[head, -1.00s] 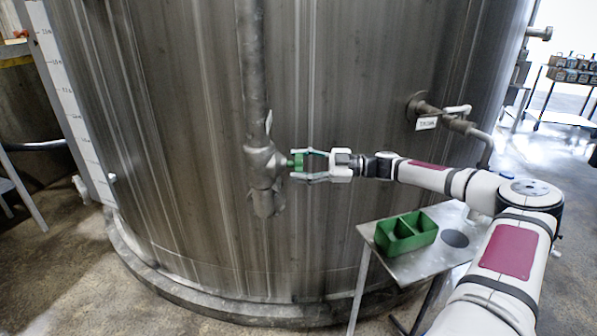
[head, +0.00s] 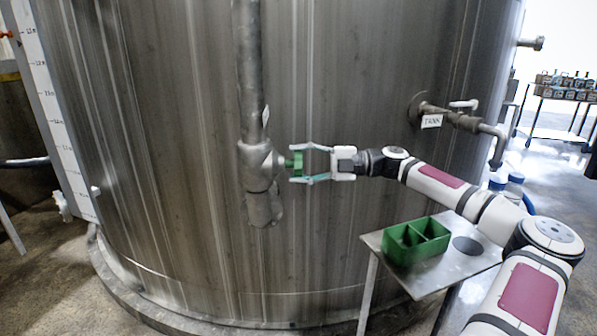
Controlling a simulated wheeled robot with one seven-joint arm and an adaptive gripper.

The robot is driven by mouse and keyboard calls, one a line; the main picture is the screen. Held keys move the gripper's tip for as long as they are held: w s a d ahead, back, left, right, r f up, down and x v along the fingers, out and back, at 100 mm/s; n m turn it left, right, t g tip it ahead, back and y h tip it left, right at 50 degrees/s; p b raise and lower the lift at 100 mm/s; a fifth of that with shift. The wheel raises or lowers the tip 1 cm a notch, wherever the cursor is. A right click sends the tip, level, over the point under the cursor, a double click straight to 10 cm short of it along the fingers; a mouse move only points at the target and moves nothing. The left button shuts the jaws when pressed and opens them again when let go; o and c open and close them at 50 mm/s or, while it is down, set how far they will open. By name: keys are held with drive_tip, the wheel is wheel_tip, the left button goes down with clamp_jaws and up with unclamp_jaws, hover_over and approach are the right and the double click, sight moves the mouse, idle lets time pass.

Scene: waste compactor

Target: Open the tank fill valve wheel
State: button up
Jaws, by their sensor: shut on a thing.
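The tank fill valve wheel is a small green wheel (head: 297,162) seen nearly edge-on. It sits on a short stem at the right side of a grey valve body (head: 259,165) on the vertical pipe (head: 249,70). My gripper (head: 296,164) comes from the right with one finger above and one below the wheel. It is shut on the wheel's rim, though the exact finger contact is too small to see. The wheel's turned angle cannot be told.
The large steel tank (head: 170,150) stands just behind the valve. A metal side table (head: 450,275) with a green divided bin (head: 415,243) stands below my arm. A labelled tap pipe (head: 450,117) juts from the tank at right.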

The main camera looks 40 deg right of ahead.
drive_tip(key=shift+f, duration=0.1)
idle(0.3)
drive_tip(key=o, duration=1.2)
drive_tip(key=shift+c, duration=0.2)
drive_tip(key=v, duration=1.2)
